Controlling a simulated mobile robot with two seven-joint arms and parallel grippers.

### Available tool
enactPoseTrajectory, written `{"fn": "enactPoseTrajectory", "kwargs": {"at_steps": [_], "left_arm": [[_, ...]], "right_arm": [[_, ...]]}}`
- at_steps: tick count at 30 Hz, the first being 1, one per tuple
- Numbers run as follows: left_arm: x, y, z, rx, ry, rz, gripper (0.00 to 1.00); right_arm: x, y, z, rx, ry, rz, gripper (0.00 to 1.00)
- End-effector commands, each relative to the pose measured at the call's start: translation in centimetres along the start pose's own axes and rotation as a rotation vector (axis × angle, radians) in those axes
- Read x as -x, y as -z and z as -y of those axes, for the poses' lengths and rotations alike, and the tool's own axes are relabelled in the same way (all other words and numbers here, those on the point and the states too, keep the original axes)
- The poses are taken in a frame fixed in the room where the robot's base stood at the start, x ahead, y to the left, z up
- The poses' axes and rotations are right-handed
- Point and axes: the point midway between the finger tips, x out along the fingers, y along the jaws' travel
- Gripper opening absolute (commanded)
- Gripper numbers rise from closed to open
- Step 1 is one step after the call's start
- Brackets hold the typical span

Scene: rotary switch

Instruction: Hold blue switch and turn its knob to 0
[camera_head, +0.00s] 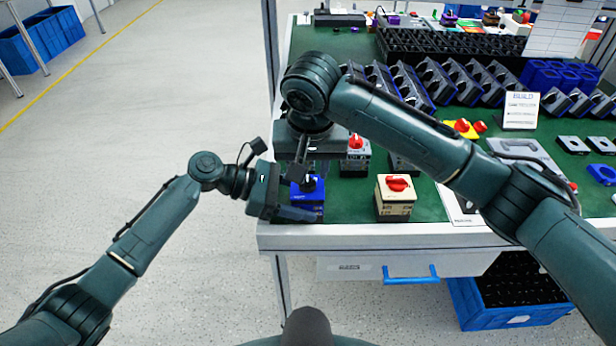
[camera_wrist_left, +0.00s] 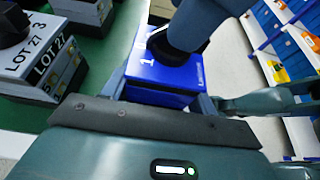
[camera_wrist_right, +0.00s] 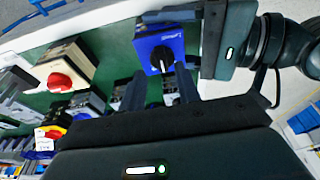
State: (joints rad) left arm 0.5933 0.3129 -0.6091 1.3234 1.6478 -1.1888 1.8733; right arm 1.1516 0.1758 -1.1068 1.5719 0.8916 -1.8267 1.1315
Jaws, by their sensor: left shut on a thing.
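The blue switch (camera_head: 307,208) stands at the near left corner of the green bench top, with a black knob (camera_wrist_right: 160,60) on its top face. My left gripper (camera_head: 297,195) is shut on the switch's body from the left. The switch also shows between its fingers in the left wrist view (camera_wrist_left: 150,93), with a white 1 on its top. My right gripper (camera_head: 304,172) points down over the switch. Its fingers are apart in the right wrist view (camera_wrist_right: 160,83), with the knob near their tips. Whether they touch the knob is unclear. A finger partly hides the knob in the left wrist view.
A beige switch with a red knob (camera_head: 396,195) stands right of the blue one. A grey switch with a red knob (camera_head: 356,152) is behind. Rows of dark holders (camera_head: 440,80) fill the back. The bench's front edge (camera_head: 350,235) is close to the blue switch.

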Motion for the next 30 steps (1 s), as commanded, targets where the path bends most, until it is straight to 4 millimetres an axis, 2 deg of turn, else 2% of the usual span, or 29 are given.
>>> {"fn": "enactPoseTrajectory", "kwargs": {"at_steps": [12,22,23,30], "left_arm": [[0.0,0.0,-0.1,0.000,-0.002,0.000,0.34],[0.1,0.0,-0.1,0.001,-0.002,-0.001,0.34],[0.1,0.0,-0.1,0.001,-0.002,-0.001,0.60],[0.1,0.1,-0.1,0.001,-0.002,-0.001,0.79]], "right_arm": [[3.2,0.9,0.0,0.001,0.001,-0.003,0.33],[3.6,0.9,0.0,0.001,0.001,-0.003,0.33],[3.6,0.9,0.0,0.001,0.001,-0.003,0.33],[3.6,0.9,0.0,0.001,0.001,-0.003,0.33]]}}
